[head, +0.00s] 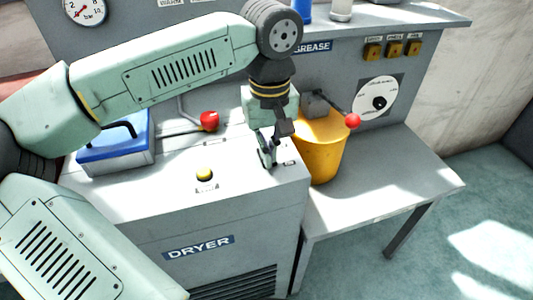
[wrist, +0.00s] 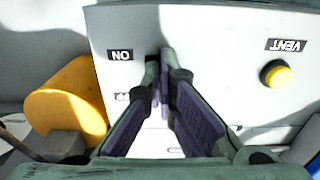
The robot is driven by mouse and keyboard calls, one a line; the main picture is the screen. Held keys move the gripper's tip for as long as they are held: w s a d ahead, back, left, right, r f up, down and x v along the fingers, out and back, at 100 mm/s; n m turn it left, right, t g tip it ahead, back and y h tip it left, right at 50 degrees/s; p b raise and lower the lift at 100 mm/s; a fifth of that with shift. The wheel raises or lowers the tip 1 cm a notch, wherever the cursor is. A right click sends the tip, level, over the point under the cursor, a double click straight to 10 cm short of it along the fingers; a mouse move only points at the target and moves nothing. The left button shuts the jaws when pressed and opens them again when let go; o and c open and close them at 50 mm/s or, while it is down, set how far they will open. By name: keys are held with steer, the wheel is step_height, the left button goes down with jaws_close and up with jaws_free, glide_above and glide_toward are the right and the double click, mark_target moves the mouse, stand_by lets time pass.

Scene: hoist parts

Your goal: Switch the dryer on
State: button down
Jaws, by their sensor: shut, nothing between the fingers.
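The dryer (head: 240,228) is a pale grey cabinet with a blue DRYER label on its front. In the wrist view its white top (wrist: 205,45) carries an ON label (wrist: 120,55) left of my fingertips. My gripper (head: 269,160) points down at the right part of the dryer top, close to the surface. In the wrist view my gripper (wrist: 160,65) is shut with nothing between its fingers. The switch itself cannot be made out; the fingers cover the area beside the ON label. I cannot tell whether the fingertips touch anything.
A yellow button (head: 204,174) marked VENT stands left of my gripper on the dryer top. A yellow bucket (head: 322,150) stands close on the right, near a red-knobbed lever (head: 352,121). A blue-lidded box (head: 113,150) and a red knob (head: 209,121) are behind left.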

steer(key=shift+r+p, duration=2.45)
steer(key=shift+r, duration=1)
steer(key=shift+f, duration=0.1)
